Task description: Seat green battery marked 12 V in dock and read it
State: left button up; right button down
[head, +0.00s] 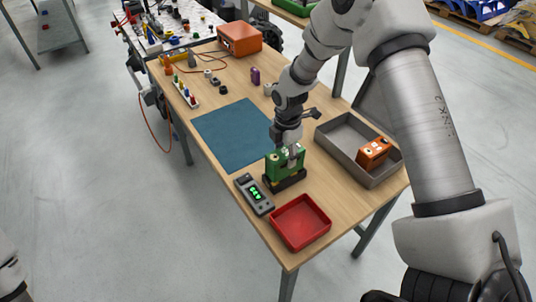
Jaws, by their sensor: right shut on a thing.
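A green battery (274,165) stands upright in or just over the black dock (284,185) near the front of the wooden table. My right gripper (291,155) points down and is shut on the battery's top. The gripper hides part of the battery, and no voltage mark is legible. I cannot tell whether the battery is fully down in the dock. A grey meter (245,182) with a lit green display lies left of the dock. Its digits are too small to read surely. My left gripper is out of view.
A red tray (300,222) lies empty at the table's front edge. A grey bin (340,160) at the right holds an orange battery (373,153). A blue mat (232,133) lies clear behind the meter. An orange box (239,38) and small parts stand farther back.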

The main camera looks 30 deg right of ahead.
jog(key=shift+s+d+f, duration=0.1)
jog(key=shift+f, duration=0.05)
notch_tip(320, 180, down, 2)
jog(key=shift+f+p, duration=0.2)
jog(key=shift+p, duration=0.4)
jog(key=shift+w+f, duration=0.2)
jog(key=shift+f, duration=0.2)
jog(key=shift+s+f, duration=0.1)
jog(key=shift+s, duration=0.05)
jog(key=shift+c, duration=2.2)
grip_release()
